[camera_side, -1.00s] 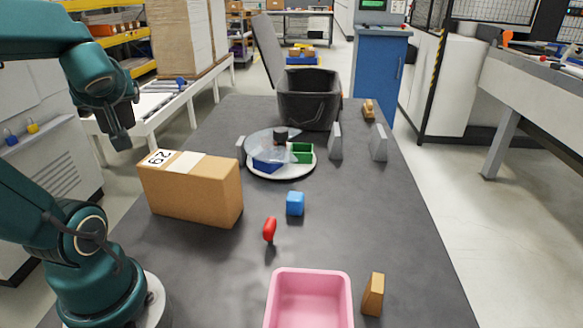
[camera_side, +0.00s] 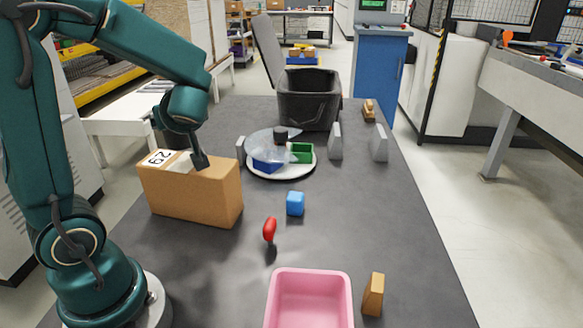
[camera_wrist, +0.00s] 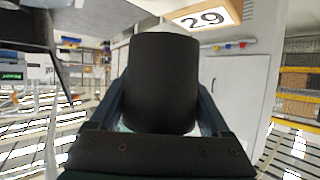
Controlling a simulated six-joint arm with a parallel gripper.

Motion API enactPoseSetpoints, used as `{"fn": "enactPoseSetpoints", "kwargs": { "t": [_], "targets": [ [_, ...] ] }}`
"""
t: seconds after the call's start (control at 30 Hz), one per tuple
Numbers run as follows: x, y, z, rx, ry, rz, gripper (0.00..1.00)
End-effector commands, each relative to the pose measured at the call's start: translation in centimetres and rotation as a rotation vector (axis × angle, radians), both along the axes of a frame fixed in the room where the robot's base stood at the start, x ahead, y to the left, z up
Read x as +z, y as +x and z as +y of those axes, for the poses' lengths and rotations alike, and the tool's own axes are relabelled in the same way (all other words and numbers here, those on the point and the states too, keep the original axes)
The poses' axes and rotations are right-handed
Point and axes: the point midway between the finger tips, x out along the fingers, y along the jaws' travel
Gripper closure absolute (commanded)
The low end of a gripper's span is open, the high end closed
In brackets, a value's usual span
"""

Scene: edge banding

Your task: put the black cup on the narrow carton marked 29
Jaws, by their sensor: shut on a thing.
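The black cup (camera_wrist: 163,80) fills the middle of the wrist view, between the two fingers of my gripper (camera_wrist: 160,108). My gripper is shut on it. The carton marked 29 (camera_side: 190,190) stands at the left of the table in the side view, with its label on the top. Its label side (camera_wrist: 205,17) also shows at the top of the wrist view, beyond the cup. In the side view my gripper (camera_side: 199,160) is at the top of the carton, near its middle. I cannot make out the cup clearly there, nor tell whether it touches the carton.
A blue cube (camera_side: 295,204) and a red item (camera_side: 269,230) lie right of the carton. A white round plate (camera_side: 300,171) with blue and green pieces is behind. A pink tray (camera_side: 310,300), a wooden wedge (camera_side: 374,295) and a black bin (camera_side: 308,98) also stand on the table.

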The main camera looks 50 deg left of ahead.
Motion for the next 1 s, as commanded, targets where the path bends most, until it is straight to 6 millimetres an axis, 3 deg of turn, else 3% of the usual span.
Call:
{"fn": "enactPoseSetpoints", "kwargs": {
  "t": [0.3,0.77,0.8,0.83,1.0],
  "targets": [
    [-3.5,0.0,0.0,-0.001,0.0,0.007,0.73],
    [-4.3,0.0,0.0,0.0,-0.001,0.002,0.73],
    [-4.2,0.0,0.0,0.0,-0.001,0.001,0.08],
    [-4.2,0.0,0.0,0.0,-0.001,0.001,0.0],
    [-4.2,0.0,0.0,0.0,-0.001,0.0,0.0]
  ]
}}
